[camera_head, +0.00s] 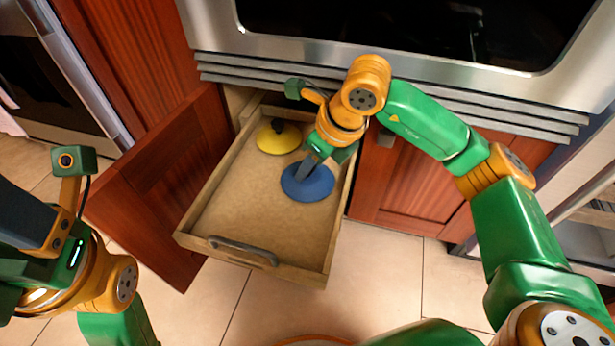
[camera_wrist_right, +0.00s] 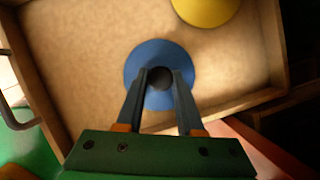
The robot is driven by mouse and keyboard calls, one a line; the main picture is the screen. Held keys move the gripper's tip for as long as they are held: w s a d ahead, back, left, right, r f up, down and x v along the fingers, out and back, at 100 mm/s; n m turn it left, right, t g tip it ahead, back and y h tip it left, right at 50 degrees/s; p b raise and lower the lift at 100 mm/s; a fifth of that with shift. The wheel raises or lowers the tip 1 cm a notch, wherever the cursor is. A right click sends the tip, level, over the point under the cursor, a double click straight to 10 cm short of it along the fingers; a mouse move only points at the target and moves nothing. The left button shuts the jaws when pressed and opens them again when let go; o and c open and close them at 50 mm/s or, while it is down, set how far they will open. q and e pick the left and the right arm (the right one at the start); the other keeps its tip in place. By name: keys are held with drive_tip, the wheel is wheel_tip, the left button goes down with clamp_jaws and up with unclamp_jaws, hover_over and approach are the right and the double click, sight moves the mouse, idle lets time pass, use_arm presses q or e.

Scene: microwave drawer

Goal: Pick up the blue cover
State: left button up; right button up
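The blue cover (camera_head: 308,184), a round disc with a dark knob, lies flat on the drawer floor. It also shows in the right wrist view (camera_wrist_right: 131,68), with its dark knob (camera_wrist_right: 160,78) on top. My right gripper (camera_head: 308,168) reaches down over the cover. In the right wrist view its two fingers (camera_wrist_right: 160,73) stand apart, one on each side of the knob, with what looks like a narrow gap. Contact with the knob cannot be told. My left gripper (camera_head: 28,215) is partly in view at the left edge, away from the drawer; its fingertips are cut off.
The wooden drawer (camera_head: 215,229) is pulled out, with a metal handle (camera_head: 243,250) in front. A yellow cover (camera_head: 278,139) with a dark knob lies deeper in it. An open cabinet door (camera_head: 165,185) stands left of the drawer. The oven (camera_head: 300,45) is above. The drawer's front-left floor is clear.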

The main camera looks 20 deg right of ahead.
clamp_jaws()
